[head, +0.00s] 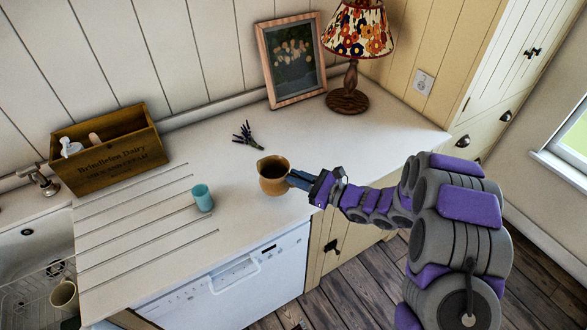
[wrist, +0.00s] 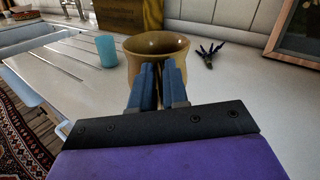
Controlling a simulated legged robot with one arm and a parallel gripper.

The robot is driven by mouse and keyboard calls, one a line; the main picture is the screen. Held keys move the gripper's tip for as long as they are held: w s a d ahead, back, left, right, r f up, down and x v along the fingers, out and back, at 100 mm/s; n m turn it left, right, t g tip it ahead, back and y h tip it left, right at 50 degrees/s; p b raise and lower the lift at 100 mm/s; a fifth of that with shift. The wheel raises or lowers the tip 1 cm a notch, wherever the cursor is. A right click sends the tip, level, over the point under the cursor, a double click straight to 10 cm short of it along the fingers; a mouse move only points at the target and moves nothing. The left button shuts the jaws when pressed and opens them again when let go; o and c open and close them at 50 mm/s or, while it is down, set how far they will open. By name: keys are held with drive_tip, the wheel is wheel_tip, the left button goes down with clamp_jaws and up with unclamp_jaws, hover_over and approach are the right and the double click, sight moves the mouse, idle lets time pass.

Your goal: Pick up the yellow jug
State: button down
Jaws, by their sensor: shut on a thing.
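The yellow jug (head: 272,177), a tan-yellow pot with a dark open mouth, stands upright at the front part of the white counter. It also shows in the wrist view (wrist: 156,48), straight ahead of my fingers. My gripper (head: 292,178) reaches in from the right in the head view, its blue fingertips at the jug's right side. In the wrist view my fingers (wrist: 158,84) are close together and cover the middle of the jug's near side. They are shut on the jug, at a part hidden behind them. I cannot tell whether its base touches the counter.
A turquoise cup (head: 202,198) stands left of the jug on the grooved drainer. A lavender sprig (head: 246,136) lies behind it. A wooden crate (head: 108,150), a framed picture (head: 291,60) and a lamp (head: 348,100) stand along the wall. The sink (head: 30,250) is far left.

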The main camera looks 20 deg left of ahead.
drive_tip(key=s+d, duration=0.4)
drive_tip(key=s, duration=0.2)
drive_tip(key=shift+d+r+p, duration=0.4)
idle(1.8)
